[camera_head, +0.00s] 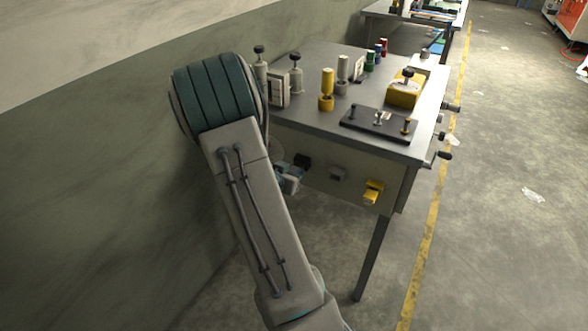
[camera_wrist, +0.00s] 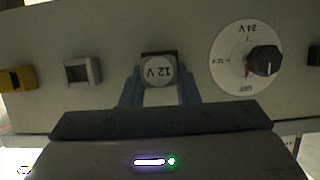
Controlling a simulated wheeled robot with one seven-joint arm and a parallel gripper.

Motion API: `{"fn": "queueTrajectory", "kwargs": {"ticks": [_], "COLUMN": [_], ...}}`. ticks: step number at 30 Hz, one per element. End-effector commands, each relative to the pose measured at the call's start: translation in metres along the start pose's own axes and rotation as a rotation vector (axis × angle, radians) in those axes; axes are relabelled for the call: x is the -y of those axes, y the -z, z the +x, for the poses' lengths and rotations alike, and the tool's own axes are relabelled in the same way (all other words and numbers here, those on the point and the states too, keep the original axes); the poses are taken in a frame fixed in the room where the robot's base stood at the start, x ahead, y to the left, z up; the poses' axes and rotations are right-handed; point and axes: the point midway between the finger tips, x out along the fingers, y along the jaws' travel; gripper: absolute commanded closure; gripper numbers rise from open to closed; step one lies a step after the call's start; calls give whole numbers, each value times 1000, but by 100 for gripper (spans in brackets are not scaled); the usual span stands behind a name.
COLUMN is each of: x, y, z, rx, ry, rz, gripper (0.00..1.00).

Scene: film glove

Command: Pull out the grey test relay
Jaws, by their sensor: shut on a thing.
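The grey test relay (camera_wrist: 158,71), a light grey piece with a round face marked 12 V, appears upside down in the wrist view, at a dark socket in the grey panel. My gripper (camera_wrist: 160,95) has its two blue fingers shut on either side of it. I cannot tell how deep the relay sits in the socket. In the head view my gripper (camera_head: 291,176) shows beside my arm at the left of the bench's front panel, and the relay is hidden there.
The front panel (camera_head: 322,179) also carries a grey square fitting (camera_wrist: 82,70), a yellow fitting (camera_wrist: 17,78) and a dial with a black knob (camera_wrist: 262,61). Posts and a yellow block (camera_head: 404,92) stand on the bench top. A wall is at the left; floor is open at the right.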

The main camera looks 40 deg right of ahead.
Motion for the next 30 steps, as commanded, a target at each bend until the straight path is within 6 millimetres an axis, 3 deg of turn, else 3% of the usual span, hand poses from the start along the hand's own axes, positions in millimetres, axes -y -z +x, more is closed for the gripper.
{"fn": "queueTrajectory", "kwargs": {"ticks": [30], "x": [0], "y": [-13], "z": [-34], "rx": [-1], "ry": [1], "rz": [0], "gripper": [100]}}
